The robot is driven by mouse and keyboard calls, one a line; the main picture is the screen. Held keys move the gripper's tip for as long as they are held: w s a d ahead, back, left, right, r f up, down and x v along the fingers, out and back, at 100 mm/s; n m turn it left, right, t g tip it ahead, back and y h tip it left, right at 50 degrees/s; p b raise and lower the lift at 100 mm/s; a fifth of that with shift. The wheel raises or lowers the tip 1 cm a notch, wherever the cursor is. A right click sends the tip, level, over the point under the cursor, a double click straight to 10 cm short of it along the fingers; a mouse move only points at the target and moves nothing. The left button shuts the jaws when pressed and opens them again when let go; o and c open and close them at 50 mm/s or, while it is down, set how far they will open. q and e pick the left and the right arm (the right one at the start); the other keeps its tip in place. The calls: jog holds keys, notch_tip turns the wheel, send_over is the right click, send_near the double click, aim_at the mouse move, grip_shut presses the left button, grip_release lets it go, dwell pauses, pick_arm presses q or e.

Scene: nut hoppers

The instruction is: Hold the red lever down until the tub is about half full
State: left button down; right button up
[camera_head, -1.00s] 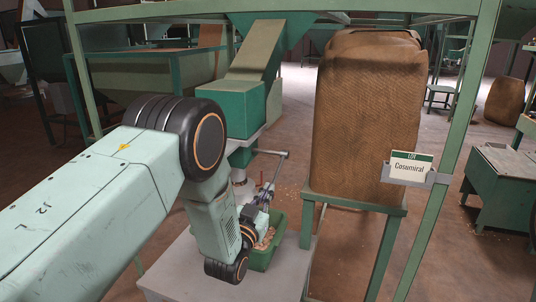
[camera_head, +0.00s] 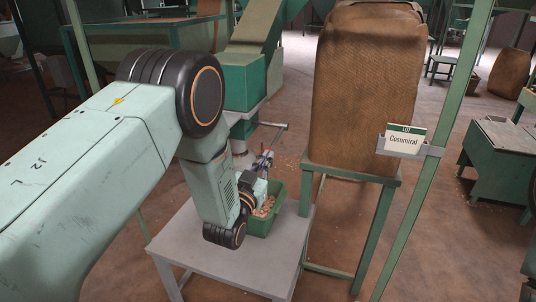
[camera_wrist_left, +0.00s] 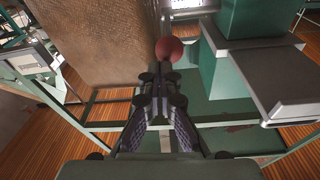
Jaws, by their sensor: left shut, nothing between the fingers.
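The green tub (camera_head: 279,209) stands on a grey table under the hopper and holds tan nuts (camera_head: 264,207); my arm hides part of it, so I cannot tell its fill level exactly. My left gripper (camera_head: 266,158) is above the tub, mostly hidden behind my own wrist. In the left wrist view, my left gripper (camera_wrist_left: 160,82) is shut and empty. The lever's round red knob (camera_wrist_left: 170,49) is just beyond the fingertips; I cannot tell whether they touch it. My right gripper is out of view.
A green hopper with a chute (camera_head: 243,82) stands behind the tub. A tall brown sack (camera_head: 365,90) stands on a green frame to the right. A lot card (camera_head: 404,140) is on a green post. The grey table (camera_head: 200,250) is bare in front.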

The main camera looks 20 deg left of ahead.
pick_arm(q)
jog(key=s+f, duration=0.2)
jog(key=s, duration=0.4)
jog(key=shift+s+a+f, duration=0.25)
jog(key=shift+a+f, duration=0.05)
jog(key=shift+a, duration=0.1)
dwell(0.7)
